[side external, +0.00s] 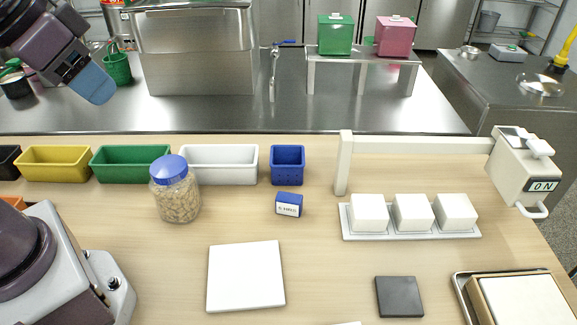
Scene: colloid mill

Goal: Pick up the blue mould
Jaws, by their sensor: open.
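The blue mould, a small square open-topped tub with small holes in its wall (287,169), stands on the wooden table at the back, right of a white bin. A smaller blue box with a white label (289,205) stands just in front of it. My gripper (95,84) is at the upper left, high above the table and far to the left of the mould. It is open, with nothing seen between its fingers. Its blue finger pad shows; the other finger is mostly hidden.
White (220,166), green (130,165) and yellow (52,165) bins line the back edge. A blue-lidded jar (175,190) stands before them. A white frame (344,165) and white blocks on a tray (411,234) are at right. A white board (246,276) lies in front.

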